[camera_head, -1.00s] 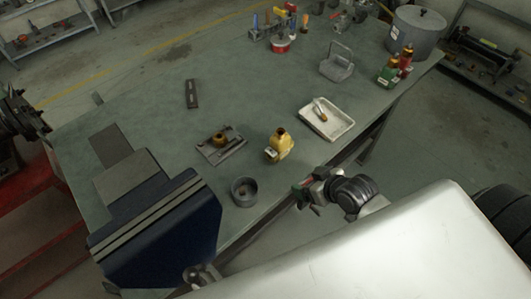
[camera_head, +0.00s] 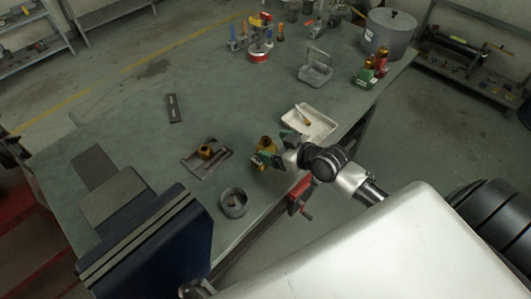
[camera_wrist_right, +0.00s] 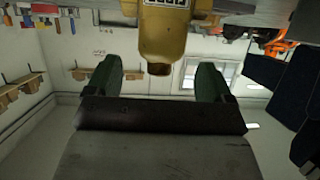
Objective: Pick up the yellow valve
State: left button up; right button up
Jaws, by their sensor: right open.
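The yellow valve (camera_head: 266,142) stands on the green workbench (camera_head: 130,128), near its front edge. My right gripper (camera_head: 265,158) is at the valve, with its green fingers low beside it in the head view. In the right wrist view the yellow valve (camera_wrist_right: 165,38) shows at the top middle, in line with the gap between the two fingers (camera_wrist_right: 155,80). The fingers are apart and nothing is clamped between them. The wrist view looks upside down. Part of the valve is hidden behind my wrist in the head view. My left gripper is not in view.
A white tray (camera_head: 322,130) lies right of the valve. A red crank (camera_head: 301,193) is at the front edge. The bench's middle is mostly clear.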

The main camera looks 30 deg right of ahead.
aim_at(270, 146)
jog(key=x, duration=0.4)
jog(key=shift+w+f, duration=0.1)
jog(key=shift+f, duration=0.3)
jog(key=shift+c, duration=0.2)
jog(key=c, duration=1.2)
